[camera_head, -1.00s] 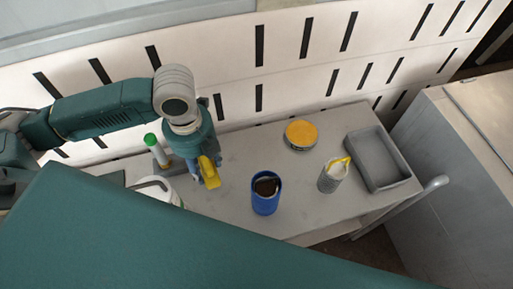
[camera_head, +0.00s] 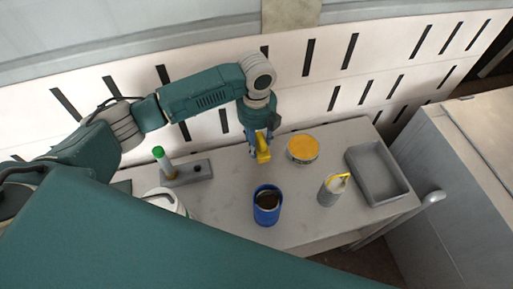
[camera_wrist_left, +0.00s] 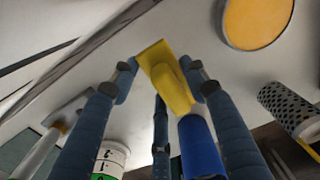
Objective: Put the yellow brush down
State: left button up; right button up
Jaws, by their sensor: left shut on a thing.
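The yellow brush (camera_head: 263,148) is held in my left gripper (camera_head: 257,137), above the table just left of the yellow-topped round tin. In the left wrist view the yellow brush (camera_wrist_left: 170,78) sits between the blue fingers of my left gripper (camera_wrist_left: 160,78), which are closed around it. I cannot tell its exact height above the table or whether it touches. The grey table (camera_head: 225,215) is below it. My right gripper is in neither view.
The round tin (camera_head: 303,149) is close right of the brush. A blue cup (camera_head: 267,204), a perforated grey cylinder (camera_head: 331,191), a grey tray (camera_head: 376,172), a holder with a green-capped tube (camera_head: 163,161) and a white container (camera_head: 165,201) stand around. A slatted wall rises behind.

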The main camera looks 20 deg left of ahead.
pick_arm(q)
jog(key=shift+f+p, duration=0.35)
jog(key=shift+f, duration=2.25)
jog(key=shift+s+f, duration=0.1)
jog(key=shift+f, duration=0.05)
jog(key=o, duration=1)
notch_tip(320, 180, up, 12)
jog(key=shift+a+r+b, duration=0.1)
jog(key=shift+r+b, duration=0.05)
jog(key=shift+b, duration=0.45)
